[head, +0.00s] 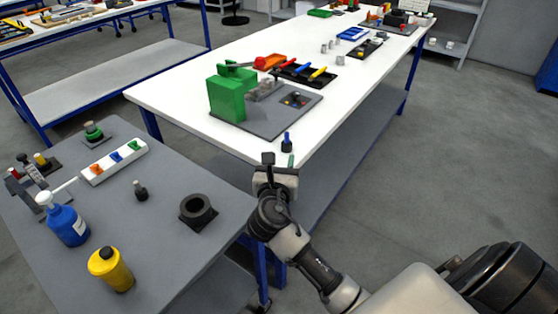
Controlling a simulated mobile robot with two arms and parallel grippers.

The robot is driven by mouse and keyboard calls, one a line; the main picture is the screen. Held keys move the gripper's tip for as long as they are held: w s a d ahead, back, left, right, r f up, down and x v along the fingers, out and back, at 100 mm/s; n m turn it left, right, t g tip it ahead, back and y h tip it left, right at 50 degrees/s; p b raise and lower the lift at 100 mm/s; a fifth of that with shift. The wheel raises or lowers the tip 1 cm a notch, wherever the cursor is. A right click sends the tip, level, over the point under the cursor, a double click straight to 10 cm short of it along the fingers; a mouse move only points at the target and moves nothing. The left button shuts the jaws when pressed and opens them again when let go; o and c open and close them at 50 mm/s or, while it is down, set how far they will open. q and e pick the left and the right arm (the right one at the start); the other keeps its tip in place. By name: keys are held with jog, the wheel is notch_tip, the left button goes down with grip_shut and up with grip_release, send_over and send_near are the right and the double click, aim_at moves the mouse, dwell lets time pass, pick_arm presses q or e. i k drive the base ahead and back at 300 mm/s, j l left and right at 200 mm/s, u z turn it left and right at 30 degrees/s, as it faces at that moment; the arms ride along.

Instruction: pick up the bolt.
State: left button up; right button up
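A small upright piece with a blue body and dark top (287,142) stands at the near corner of the white table, just beyond my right gripper. It may be the bolt, but it is too small to tell. A small dark upright piece (140,190) on the grey table also has a bolt-like shape. My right gripper (279,160) is at the white table's near corner. Its two fingers are apart, one dark and one greenish, with nothing seen between them. I cannot tell whether it touches the blue piece. My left gripper is not in view.
The white table (180,95) holds a green block fixture (228,98) on a grey plate and a black tool tray (290,75). The grey table (165,235) holds a blue bottle (66,224), a yellow bottle (110,270) and a black ring (198,210). The floor at right is clear.

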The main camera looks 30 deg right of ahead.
aim_at(141, 193)
jog(key=i+l+u, duration=0.15)
jog(key=u, duration=0.25)
jog(key=i+l+u, duration=0.25)
jog(key=u, duration=0.15)
jog(key=i+l+u, duration=0.15)
jog(key=u, duration=0.3)
jog(key=l, duration=0.1)
